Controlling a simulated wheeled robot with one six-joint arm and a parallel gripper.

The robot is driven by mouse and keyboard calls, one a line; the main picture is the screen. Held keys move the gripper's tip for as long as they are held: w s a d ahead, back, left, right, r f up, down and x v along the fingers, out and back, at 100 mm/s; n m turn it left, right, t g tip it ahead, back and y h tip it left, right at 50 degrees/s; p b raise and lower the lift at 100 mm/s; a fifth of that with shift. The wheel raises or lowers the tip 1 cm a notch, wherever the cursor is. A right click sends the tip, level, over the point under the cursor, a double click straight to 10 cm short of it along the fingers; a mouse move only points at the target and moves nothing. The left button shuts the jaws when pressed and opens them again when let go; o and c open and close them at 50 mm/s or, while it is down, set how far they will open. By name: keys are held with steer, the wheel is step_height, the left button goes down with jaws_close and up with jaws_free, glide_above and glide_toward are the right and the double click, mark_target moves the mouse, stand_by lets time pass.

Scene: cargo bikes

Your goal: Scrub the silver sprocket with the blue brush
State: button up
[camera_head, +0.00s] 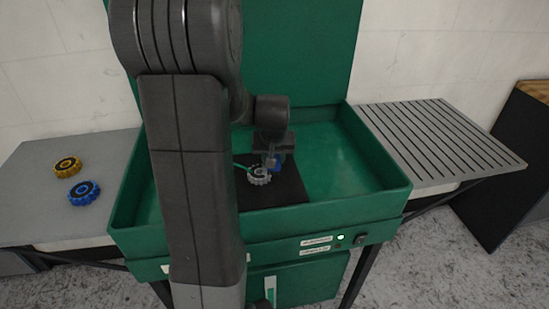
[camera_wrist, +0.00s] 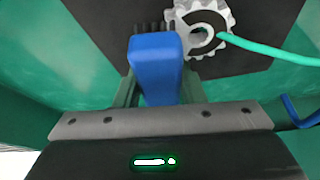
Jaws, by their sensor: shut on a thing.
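The silver sprocket (camera_head: 259,176) lies on a black mat (camera_head: 291,185) in the green basin. It also shows in the wrist view (camera_wrist: 222,18), at the top. My gripper (camera_head: 271,158) is shut on the blue brush (camera_wrist: 155,62), whose blue handle points toward the wrist camera. Dark bristles show just beyond the handle, close beside the sprocket's left edge in the wrist view. I cannot tell whether the bristles touch the sprocket. The brush also shows in the head view (camera_head: 277,162), partly hidden by my gripper.
A green hose (camera_wrist: 265,48) reaches to the sprocket's middle. Green basin walls (camera_head: 375,205) surround the mat. A yellow sprocket (camera_head: 67,167) and a blue sprocket (camera_head: 83,193) lie on the left grey shelf (camera_head: 40,205). The slatted right shelf (camera_head: 440,143) is empty.

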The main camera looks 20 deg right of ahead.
steer(key=shift+a+r, duration=0.15)
steer(key=shift+r, duration=0.4)
steer(key=shift+a+r, duration=0.15)
steer(key=shift+r, duration=0.35)
steer(key=shift+r+p, duration=0.35)
steer(key=shift+p, duration=0.15)
steer(key=shift+r+p, duration=1.6)
steer(key=shift+r, duration=0.6)
steer(key=shift+d, duration=0.1)
